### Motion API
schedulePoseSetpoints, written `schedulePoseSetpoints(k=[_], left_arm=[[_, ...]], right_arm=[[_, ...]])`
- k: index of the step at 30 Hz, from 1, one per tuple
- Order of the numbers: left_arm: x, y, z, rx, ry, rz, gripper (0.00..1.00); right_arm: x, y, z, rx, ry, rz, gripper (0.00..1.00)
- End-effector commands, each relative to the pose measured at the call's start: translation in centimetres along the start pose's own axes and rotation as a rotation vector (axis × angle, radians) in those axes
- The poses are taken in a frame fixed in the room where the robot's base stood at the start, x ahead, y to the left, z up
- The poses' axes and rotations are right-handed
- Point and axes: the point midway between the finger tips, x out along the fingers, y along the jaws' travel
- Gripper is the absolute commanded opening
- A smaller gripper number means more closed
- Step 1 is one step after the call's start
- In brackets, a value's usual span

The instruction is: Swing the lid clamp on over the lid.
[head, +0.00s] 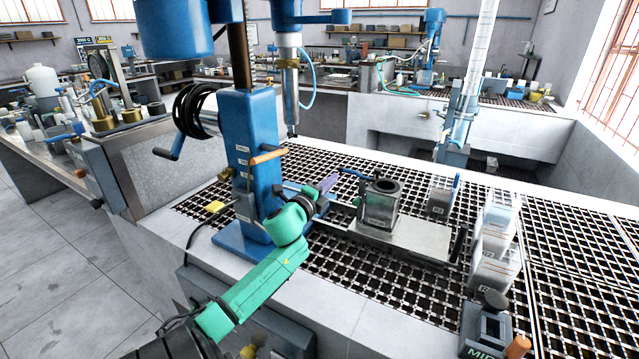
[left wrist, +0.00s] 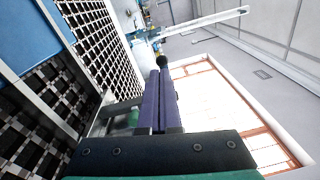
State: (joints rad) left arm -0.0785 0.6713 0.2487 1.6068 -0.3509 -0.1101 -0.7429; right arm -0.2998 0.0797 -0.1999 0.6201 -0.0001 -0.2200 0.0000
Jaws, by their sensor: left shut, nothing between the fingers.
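A squat grey metal pot (head: 378,212) stands on a flat metal plate, with a dark round lid (head: 384,186) with a central opening on top. A thin dark bar (head: 358,174), which looks like the lid clamp, reaches from the left toward the lid's back left edge. I cannot tell whether it overlaps the lid. My left gripper (head: 328,183) is left of the pot, near the bar's outer end. Its purple fingers (left wrist: 160,100) are shut and empty. A dark round knob (left wrist: 161,61) shows just past the fingertips; contact is unclear. My right gripper is out of view.
The blue machine column (head: 252,150) stands close left of my left gripper. The metal plate (head: 425,245) lies on black grating (head: 350,290).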

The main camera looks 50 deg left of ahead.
Motion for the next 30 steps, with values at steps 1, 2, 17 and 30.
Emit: schedulePoseSetpoints(k=[1,2,17,30], left_arm=[[-0.8,0.2,-0.1,0.003,0.002,0.002,0.0],[-1.3,0.2,-0.1,0.002,0.001,0.003,0.0],[-11.1,0.3,0.0,0.001,-0.001,0.003,0.0],[-12.4,-0.1,0.0,0.001,-0.001,-0.001,0.0]], right_arm=[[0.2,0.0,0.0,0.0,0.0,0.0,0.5],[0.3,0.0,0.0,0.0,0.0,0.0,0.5],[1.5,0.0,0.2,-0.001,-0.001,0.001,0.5],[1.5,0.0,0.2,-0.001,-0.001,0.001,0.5]])
